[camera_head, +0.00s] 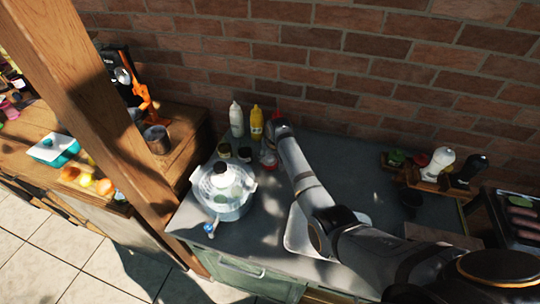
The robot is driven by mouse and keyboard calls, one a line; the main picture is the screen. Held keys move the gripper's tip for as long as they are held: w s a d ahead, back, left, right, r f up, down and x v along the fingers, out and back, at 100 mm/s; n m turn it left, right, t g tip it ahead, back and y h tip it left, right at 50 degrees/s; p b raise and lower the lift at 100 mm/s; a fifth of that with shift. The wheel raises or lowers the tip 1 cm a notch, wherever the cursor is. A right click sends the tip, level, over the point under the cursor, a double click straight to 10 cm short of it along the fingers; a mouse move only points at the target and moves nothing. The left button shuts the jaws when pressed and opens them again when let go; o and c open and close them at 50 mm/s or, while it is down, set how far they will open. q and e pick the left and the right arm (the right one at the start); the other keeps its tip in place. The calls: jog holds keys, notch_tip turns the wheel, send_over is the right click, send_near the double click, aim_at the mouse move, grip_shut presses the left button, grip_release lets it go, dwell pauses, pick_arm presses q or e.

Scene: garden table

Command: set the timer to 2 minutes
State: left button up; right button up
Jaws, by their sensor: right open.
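No timer can be made out with certainty. A small red and pale object (268,159) stands on the grey counter (185,219), right of two dark-lidded jars; it is too small to tell whether it is the timer. My right arm reaches in from the lower right across the counter. My right gripper (272,130) is at its far end, near the brick wall, just beyond the small red object and right of the yellow bottle. It is open, but its fingers are small and I cannot tell whether they touch anything. My left gripper is not in view.
A clear bowl with a lid (229,210) stands left of my arm, with a blue-ended thing (210,228) by it. White (236,119) and yellow (256,122) bottles stand behind. A sink (297,240) lies under my arm. A wooden post (97,120) rises at left.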

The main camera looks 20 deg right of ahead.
jog(key=c, duration=1.1)
jog(key=shift+r+m+p, duration=0.2)
jog(key=shift+m+p, duration=0.1)
jog(key=shift+p, duration=0.2)
jog(key=shift+c, duration=0.2)
jog(key=shift+f, duration=0.1)
jog(key=o, duration=1.1)
jog(key=shift+f, duration=0.1)
jog(key=shift+o, duration=0.2)
jog(key=v, duration=1.2)
jog(key=shift+a, duration=0.15)
jog(key=shift+w, duration=0.1)
